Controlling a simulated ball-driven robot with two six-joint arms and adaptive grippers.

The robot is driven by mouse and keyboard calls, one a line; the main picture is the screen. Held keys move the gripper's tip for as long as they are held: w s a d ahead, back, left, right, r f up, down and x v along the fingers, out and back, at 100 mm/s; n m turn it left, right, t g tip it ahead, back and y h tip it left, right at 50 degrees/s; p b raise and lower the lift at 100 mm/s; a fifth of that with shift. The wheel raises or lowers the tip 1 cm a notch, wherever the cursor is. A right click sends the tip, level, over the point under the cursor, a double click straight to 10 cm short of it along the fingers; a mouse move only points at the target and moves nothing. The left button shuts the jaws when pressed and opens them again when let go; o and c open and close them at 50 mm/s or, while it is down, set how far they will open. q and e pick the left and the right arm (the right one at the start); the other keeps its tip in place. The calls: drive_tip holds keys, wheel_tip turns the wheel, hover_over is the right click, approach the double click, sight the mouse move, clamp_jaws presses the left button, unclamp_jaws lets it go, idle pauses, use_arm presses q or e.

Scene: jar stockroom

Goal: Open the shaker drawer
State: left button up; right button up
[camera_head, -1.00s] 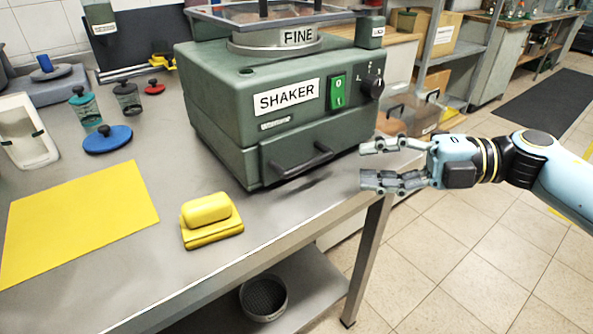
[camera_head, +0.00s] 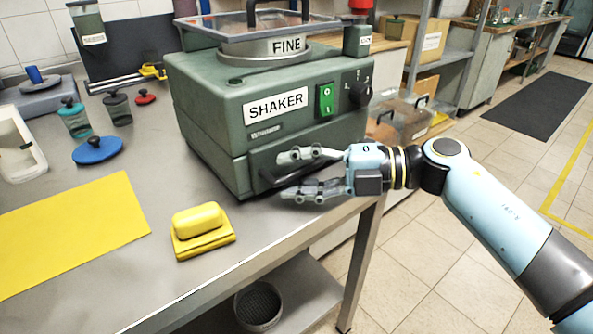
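The green shaker (camera_head: 240,110) stands on the steel table, with a white SHAKER label and a green switch on its front. Its drawer (camera_head: 262,166) is low in the front face and looks closed. The drawer's dark bar handle is mostly hidden behind my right gripper. My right gripper (camera_head: 281,175) comes in from the right, its two fingers open and pointing left, just in front of the drawer. I cannot tell whether the fingers touch the handle. My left gripper is not in view.
A yellow block on a yellow base (camera_head: 202,230) sits near the table's front edge (camera_head: 250,262), left of the gripper. A yellow mat (camera_head: 70,232) lies at the left. Small jars (camera_head: 75,118) and a blue lid (camera_head: 98,150) stand behind. A sieve (camera_head: 258,305) is on the lower shelf.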

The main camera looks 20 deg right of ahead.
clamp_jaws()
drive_tip(key=shift+s+d, duration=0.1)
drive_tip(key=shift+s, duration=0.2)
drive_tip(key=s+d+p, duration=0.4)
drive_tip(key=s, duration=0.6)
drive_tip(key=shift+s+p, duration=0.35)
drive_tip(key=shift+s, duration=0.05)
drive_tip(key=shift+r, duration=0.15)
drive_tip(key=shift+o, duration=0.4)
unclamp_jaws()
